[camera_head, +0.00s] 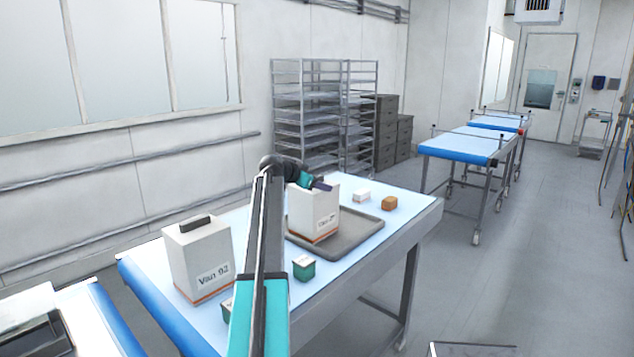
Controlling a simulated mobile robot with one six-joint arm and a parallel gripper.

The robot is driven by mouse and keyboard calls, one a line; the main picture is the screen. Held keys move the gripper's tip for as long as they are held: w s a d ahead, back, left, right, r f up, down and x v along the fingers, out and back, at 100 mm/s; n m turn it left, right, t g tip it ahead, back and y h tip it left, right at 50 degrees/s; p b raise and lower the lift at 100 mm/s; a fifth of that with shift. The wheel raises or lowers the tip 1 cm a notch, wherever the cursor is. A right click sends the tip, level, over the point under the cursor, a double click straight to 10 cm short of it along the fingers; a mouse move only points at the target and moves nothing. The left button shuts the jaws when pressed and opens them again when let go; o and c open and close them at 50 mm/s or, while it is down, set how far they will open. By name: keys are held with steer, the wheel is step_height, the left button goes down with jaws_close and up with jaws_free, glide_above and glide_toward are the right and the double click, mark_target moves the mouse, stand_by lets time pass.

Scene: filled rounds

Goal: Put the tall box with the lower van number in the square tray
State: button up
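A tall white box (199,259) stands upright at the left of the blue-topped table. It has a dark handle on top and a label that looks like "Van 92" or "Van 02". A second tall white box (306,213) is upright on or just above the grey square tray (365,225); I cannot tell whether it touches. Its label starts with "Van", but the number is too small to read. My gripper (321,186) is at the top of this second box. The box's handle is hidden, and the fingers are too small to show whether they grip it.
Another green item (227,308) is partly hidden by my arm. More blue-topped tables (466,146) stand farther back.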

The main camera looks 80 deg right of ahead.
steer(key=shift+f, duration=0.1)
steer(key=o, duration=2)
steer(key=shift+r, duration=0.2)
steer(key=shift+w+a, duration=0.1)
steer(key=shift+a, duration=0.2)
steer(key=shift+b+v, duration=1.7)
steer(key=shift+v, duration=4.05)
